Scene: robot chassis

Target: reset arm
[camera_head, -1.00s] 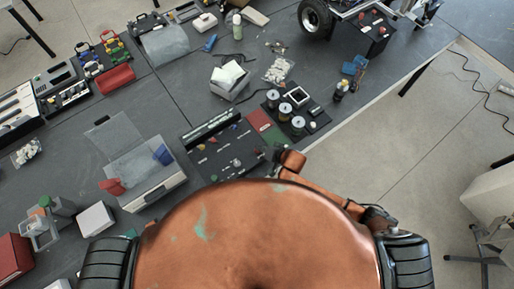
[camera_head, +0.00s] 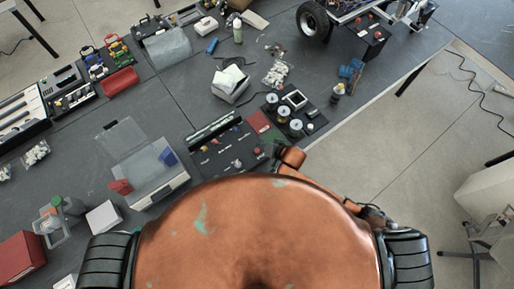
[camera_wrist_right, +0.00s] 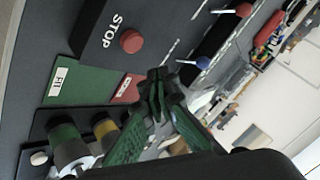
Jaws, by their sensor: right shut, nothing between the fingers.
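My right gripper (camera_head: 275,153) shows small at the end of the copper-coloured right arm, beyond the front edge of my body, by the black control panel (camera_head: 222,152). In the right wrist view its green fingers (camera_wrist_right: 157,88) come together at the tips, with nothing held. They are near a red STOP button (camera_wrist_right: 131,40) on a black box and a green plate (camera_wrist_right: 80,84). Whether they touch anything is unclear. My left gripper is not in view.
A black board with round spools (camera_head: 284,110) lies just past the right gripper. A grey case with a clear lid (camera_head: 160,185) stands left of the panel. A white box (camera_head: 231,85) sits farther back. The table edge (camera_head: 385,92) runs along the right, with open floor beyond.

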